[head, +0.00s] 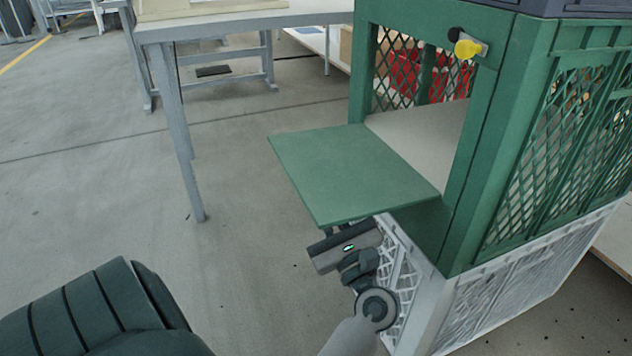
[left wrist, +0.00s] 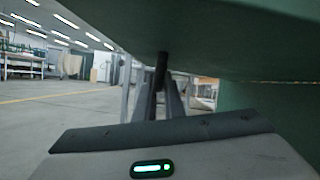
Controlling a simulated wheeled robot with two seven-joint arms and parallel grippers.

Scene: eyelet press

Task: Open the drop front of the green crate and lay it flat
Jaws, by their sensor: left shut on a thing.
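The green crate (head: 462,215) stands at the right in the head view, with its front opening uncovered. Its drop front (head: 350,172) is swung down and sticks out from the opening, about level. In the left wrist view the fingers (left wrist: 164,100) close around a dark stem (left wrist: 161,68) under the panel's green underside (left wrist: 225,45). My right gripper is not in view.
The green crate rests on a white lattice crate (head: 500,305). A grey table (head: 215,25) stands behind to the left. The floor (head: 95,190) left of the panel is clear.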

